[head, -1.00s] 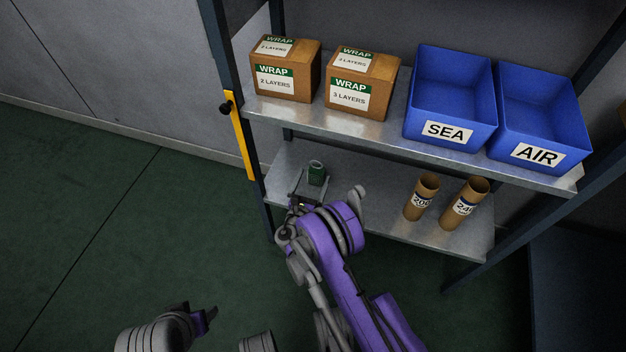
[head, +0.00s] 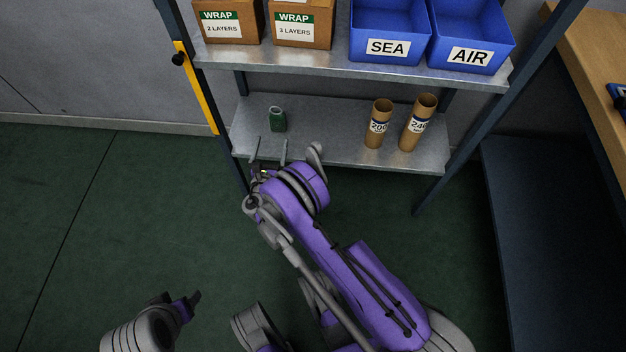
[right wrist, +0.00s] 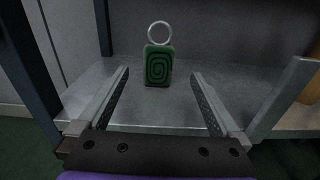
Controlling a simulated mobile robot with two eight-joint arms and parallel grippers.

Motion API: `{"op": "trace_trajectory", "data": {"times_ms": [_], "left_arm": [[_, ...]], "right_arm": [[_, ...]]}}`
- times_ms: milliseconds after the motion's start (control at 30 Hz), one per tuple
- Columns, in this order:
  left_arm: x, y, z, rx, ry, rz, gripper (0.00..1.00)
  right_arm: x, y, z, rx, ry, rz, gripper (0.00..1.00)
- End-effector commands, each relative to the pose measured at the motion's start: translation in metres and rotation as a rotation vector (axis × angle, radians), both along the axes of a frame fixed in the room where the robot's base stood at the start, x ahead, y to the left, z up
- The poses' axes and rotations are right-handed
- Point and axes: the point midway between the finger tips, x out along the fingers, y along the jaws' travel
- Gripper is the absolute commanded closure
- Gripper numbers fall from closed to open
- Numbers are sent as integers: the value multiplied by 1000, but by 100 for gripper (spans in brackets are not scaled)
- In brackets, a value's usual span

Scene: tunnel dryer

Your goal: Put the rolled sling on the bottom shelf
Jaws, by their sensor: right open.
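The rolled sling (head: 277,119) is a small green roll with a grey ring on top. It stands upright on the left part of the bottom shelf (head: 330,141). In the right wrist view the sling (right wrist: 158,66) shows a dark spiral on its face and stands beyond the fingertips. My right gripper (head: 270,150) is open and empty at the front edge of that shelf, apart from the sling; its two fingers (right wrist: 160,82) also show in the right wrist view. My left gripper (head: 193,303) is low at the left over the floor, and its jaw state is unclear.
Two cardboard tubes (head: 378,124) (head: 417,123) stand on the right of the bottom shelf. Wrap boxes (head: 230,24) and blue SEA and AIR bins (head: 388,20) fill the upper shelf. Dark posts (head: 463,145) frame the rack. A wooden table (head: 590,70) is at right.

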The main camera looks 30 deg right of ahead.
Motion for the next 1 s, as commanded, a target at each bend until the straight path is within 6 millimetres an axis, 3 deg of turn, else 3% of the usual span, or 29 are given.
{"op": "trace_trajectory", "data": {"times_ms": [233,467,767,1000], "left_arm": [[0,0,0,0,0,0,36],[0,0,0,0,0,0,36],[0,0,0,0,0,0,36],[0,0,0,0,0,0,36]], "right_arm": [[-9,-35,56,363,-54,-121,0],[-59,-67,113,856,-161,-336,0],[-171,-71,160,1444,-339,-698,0],[-276,-46,173,1860,-508,-1058,0]]}}
